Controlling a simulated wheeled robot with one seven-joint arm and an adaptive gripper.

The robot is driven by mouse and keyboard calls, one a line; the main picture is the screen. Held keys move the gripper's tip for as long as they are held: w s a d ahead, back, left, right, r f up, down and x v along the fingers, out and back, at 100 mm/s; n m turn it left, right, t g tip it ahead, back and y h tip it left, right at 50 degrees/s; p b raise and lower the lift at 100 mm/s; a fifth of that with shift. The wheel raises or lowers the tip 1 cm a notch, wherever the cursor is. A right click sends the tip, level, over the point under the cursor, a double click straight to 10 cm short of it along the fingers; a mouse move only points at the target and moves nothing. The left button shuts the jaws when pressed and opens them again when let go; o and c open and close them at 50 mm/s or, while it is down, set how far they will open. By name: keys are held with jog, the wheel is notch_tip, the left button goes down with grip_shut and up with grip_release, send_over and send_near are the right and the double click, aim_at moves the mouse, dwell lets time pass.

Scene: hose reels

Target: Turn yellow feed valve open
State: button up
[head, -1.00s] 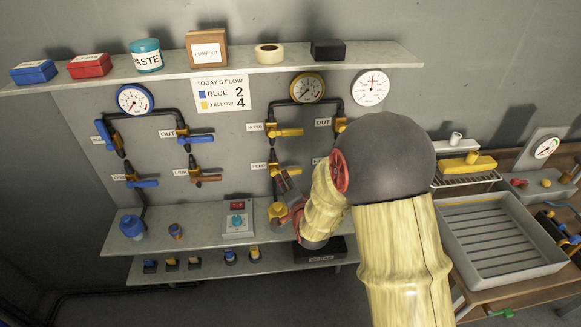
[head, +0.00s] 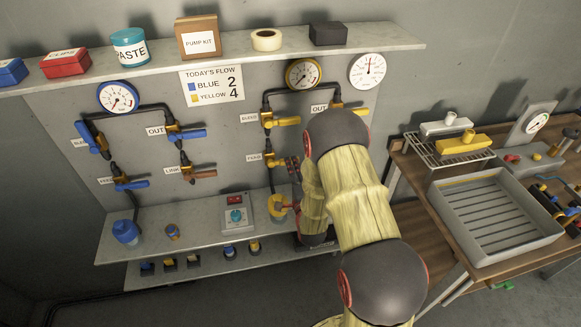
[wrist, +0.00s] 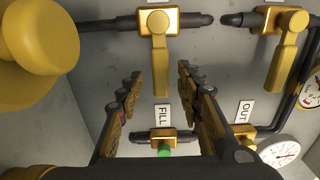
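The yellow feed valve (wrist: 159,22) is on a dark pipe at the top middle of the wrist view. Its flat yellow handle (wrist: 161,70) lies crosswise to the pipe. In the head view the valve (head: 271,161) sits right of the FEED label, its handle mostly hidden by my gripper. My gripper (wrist: 158,74) is open, one finger on each side of the handle. I see gaps between the fingers and the handle; the depth is hard to judge. In the head view my gripper (head: 291,166) shows only partly beside my arm.
The yellow bleed valve (wrist: 272,22) is on the same pipe. The FILL valve (wrist: 163,137), with a green part, and the OUT valve (wrist: 240,131) are close by. A control box (head: 236,214) stands on the shelf below.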

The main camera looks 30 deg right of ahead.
jog(key=shift+x, duration=0.8)
jog(key=c, duration=0.3)
grip_shut()
